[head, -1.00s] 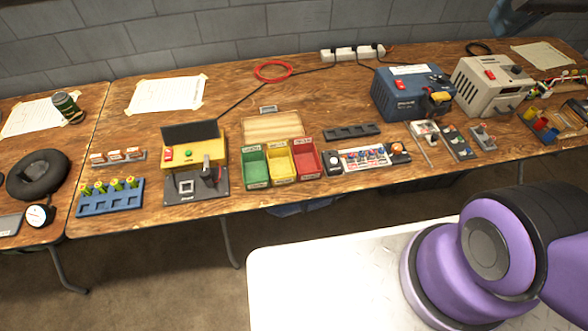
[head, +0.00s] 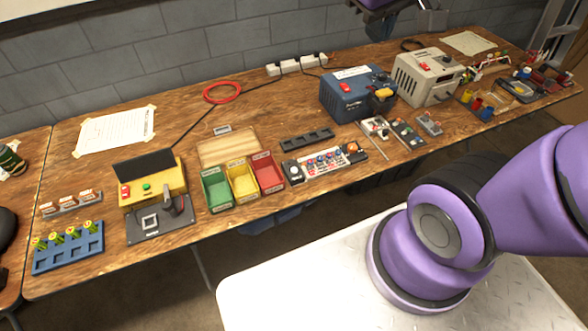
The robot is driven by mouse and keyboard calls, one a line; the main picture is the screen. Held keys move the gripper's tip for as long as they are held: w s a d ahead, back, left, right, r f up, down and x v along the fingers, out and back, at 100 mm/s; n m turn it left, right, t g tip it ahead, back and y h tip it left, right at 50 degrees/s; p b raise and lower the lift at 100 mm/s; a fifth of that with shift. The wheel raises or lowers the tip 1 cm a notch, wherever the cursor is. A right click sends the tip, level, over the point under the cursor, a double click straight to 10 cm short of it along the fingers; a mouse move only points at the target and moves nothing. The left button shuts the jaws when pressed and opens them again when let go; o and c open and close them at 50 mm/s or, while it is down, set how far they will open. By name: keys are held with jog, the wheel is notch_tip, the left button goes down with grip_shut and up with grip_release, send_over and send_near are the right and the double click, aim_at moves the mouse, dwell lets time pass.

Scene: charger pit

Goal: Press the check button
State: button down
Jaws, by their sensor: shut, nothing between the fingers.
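A yellow box (head: 167,193) with a dark raised panel (head: 146,167) stands on the left part of the bench. Its top has a green button (head: 146,187) and a red square switch (head: 125,192). I see no readable label that says which one is the check button. A black plate (head: 162,224) with a square socket and a dark clamp lies in front of the box. My arm fills the right side, and another dark purple part of it shows at the top edge. My gripper is outside the picture.
Green (head: 217,190), yellow (head: 242,181) and red (head: 267,173) bins stand right of the yellow box. A blue rack (head: 69,250) with upright cells is at its left. A blue power supply (head: 354,95) and a beige one (head: 428,77) stand further right. Cables lie behind.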

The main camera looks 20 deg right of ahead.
jog(key=w+f+n+g+h, duration=0.2)
jog(key=w+f, duration=0.5)
jog(key=n+h, duration=0.5)
jog(key=n, duration=0.2)
send_over(294, 171)
notch_tip(294, 171, down, 29)
jog(key=shift+r, duration=0.2)
jog(key=shift+f, duration=0.15)
jog(key=shift+f, duration=4.25)
jog(key=shift+f, duration=0.4)
